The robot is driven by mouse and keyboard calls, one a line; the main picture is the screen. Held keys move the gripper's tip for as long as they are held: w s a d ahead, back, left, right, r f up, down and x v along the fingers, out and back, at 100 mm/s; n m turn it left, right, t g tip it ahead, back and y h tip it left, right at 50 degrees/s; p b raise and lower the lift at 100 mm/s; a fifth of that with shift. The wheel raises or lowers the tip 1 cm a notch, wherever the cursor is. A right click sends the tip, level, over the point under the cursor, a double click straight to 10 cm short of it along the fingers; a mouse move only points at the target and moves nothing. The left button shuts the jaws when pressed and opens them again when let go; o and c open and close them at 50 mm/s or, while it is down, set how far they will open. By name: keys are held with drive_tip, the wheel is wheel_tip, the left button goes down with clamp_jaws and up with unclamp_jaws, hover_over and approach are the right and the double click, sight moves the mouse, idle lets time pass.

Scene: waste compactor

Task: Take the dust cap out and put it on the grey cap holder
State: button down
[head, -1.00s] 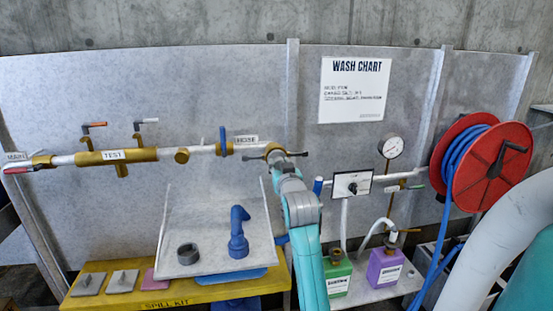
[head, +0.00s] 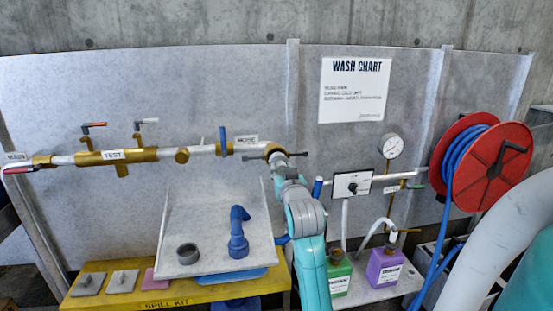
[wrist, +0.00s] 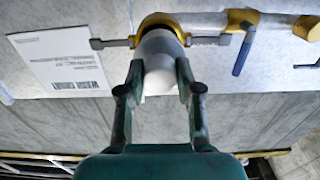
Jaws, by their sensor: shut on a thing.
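The dust cap (wrist: 158,62) is a pale grey, rounded plug in the wrist view. It sits between the fingers of my gripper (wrist: 160,80), which is shut on it. Behind it is a brass coupling (wrist: 160,22) with a grey lever on each side. I cannot tell whether the cap is still seated in the coupling or just clear of it. In the head view the coupling (head: 272,150) ends the brass pipe line, and my arm hides the cap. The grey cap holder appears to be the dark grey ring (head: 187,253) on the pale tray at lower left.
A blue elbow fitting (head: 238,232) stands on the tray (head: 215,264) beside the ring. Blue-handled valve (head: 224,140) is left of the coupling. Right of my arm are a control box (head: 352,186), green (head: 339,273) and purple (head: 384,266) containers, and a red hose reel (head: 490,165).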

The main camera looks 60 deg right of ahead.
drive_tip(key=shift+v, duration=1.6)
idle(0.9)
